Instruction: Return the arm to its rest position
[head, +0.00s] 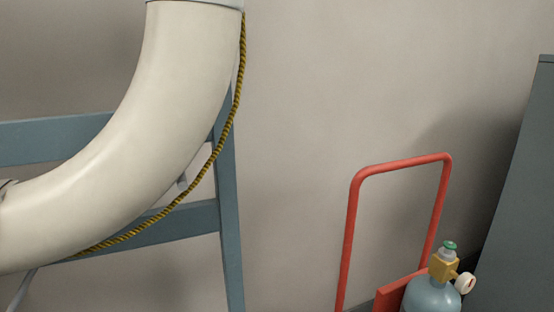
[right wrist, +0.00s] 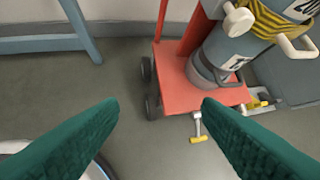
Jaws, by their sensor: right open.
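My right gripper (right wrist: 159,105) shows in the right wrist view as two dark green fingers spread wide. Nothing is between the fingertips. Beyond them is the floor and the base of a red trolley (right wrist: 173,80). Neither gripper shows in the head view, and my left gripper is in no frame.
The red trolley (head: 401,163) carries a blue-grey cylinder (head: 432,296) with a brass valve. A T-handled tool (right wrist: 198,128) is by its base. A grey cabinet (head: 520,190) stands right.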

